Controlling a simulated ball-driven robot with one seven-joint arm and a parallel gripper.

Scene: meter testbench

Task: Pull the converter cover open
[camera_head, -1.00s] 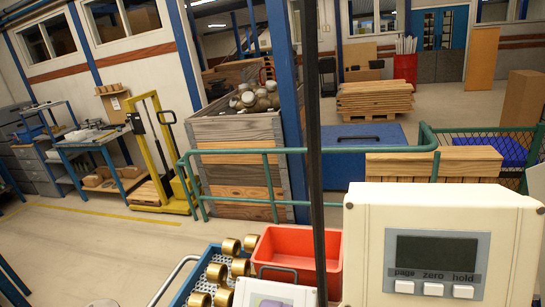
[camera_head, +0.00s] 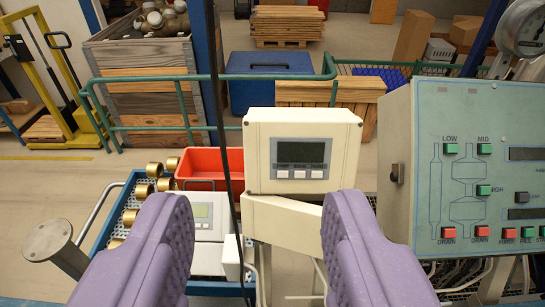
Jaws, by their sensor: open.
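The converter is a cream box (camera_head: 260,150) with a grey display and a row of small buttons on its front, near the centre of the view. Its front looks closed; I cannot tell the cover's edge from the box. My gripper (camera_head: 261,210) shows as two purple ribbed fingers in the lower part of the view. They are wide apart with nothing between them held. The fingertips appear below and to either side of the converter in the picture, and the distance to it is unclear.
A blue-green control panel (camera_head: 470,205) stands close on the right. A red bin (camera_head: 208,166), brass fittings (camera_head: 136,216) and a smaller white device (camera_head: 208,226) are left of the converter. A dark vertical pole or cable (camera_head: 217,90) crosses the view. A green railing (camera_head: 150,78) runs behind.

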